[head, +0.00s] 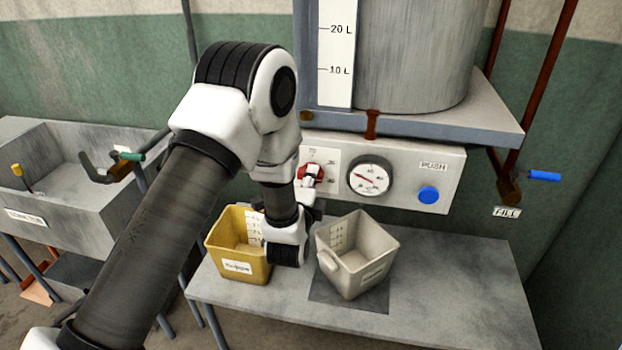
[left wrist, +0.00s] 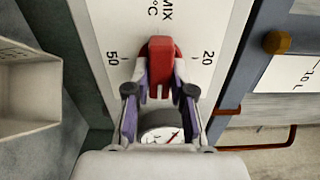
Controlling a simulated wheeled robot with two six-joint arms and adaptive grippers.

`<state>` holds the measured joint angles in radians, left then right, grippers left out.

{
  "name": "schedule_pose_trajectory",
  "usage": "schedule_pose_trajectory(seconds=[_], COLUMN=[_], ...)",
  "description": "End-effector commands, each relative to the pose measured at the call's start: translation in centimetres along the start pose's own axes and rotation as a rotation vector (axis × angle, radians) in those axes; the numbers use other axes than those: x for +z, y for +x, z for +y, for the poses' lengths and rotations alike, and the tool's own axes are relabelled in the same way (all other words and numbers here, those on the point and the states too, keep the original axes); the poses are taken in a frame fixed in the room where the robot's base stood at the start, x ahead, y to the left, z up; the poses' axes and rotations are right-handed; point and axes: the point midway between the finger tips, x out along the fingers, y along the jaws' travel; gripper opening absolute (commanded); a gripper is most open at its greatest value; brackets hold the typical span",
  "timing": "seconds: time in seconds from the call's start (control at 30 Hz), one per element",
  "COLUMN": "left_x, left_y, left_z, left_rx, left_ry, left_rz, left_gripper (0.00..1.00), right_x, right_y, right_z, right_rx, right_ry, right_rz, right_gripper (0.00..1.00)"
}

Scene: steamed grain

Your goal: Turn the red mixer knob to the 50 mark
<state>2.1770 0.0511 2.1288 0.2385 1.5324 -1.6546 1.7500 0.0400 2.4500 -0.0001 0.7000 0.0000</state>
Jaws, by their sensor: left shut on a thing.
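The red mixer knob (head: 303,171) sits on the pale control panel, partly hidden by my left gripper (head: 312,178). In the left wrist view, my gripper (left wrist: 160,82) has one finger on each side of the red knob (left wrist: 160,50) and is shut on it. I cannot tell exactly which mark the knob points to. My right gripper is not in view.
A round gauge (head: 370,176) and a blue push button (head: 428,195) are right of the knob. A yellow bin (head: 225,238) and a grey bin (head: 370,270) stand on the table (head: 460,285) below. A steel tank (head: 420,55) is above.

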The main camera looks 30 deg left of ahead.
Motion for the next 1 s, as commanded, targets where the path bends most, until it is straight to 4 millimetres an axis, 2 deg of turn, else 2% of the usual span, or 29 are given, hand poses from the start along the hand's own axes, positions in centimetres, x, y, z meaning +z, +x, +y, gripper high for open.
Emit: schedule_pose_trajectory(seconds=[1.0], left_x=[0.2], left_y=[-0.1], left_z=[0.5], left_rx=[0.003], left_ry=[0.964], left_rz=[0.004], left_gripper=[0.00], right_x=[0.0], right_y=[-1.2], right_z=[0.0], right_rx=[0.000], right_ry=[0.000], right_rz=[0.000], right_gripper=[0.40])
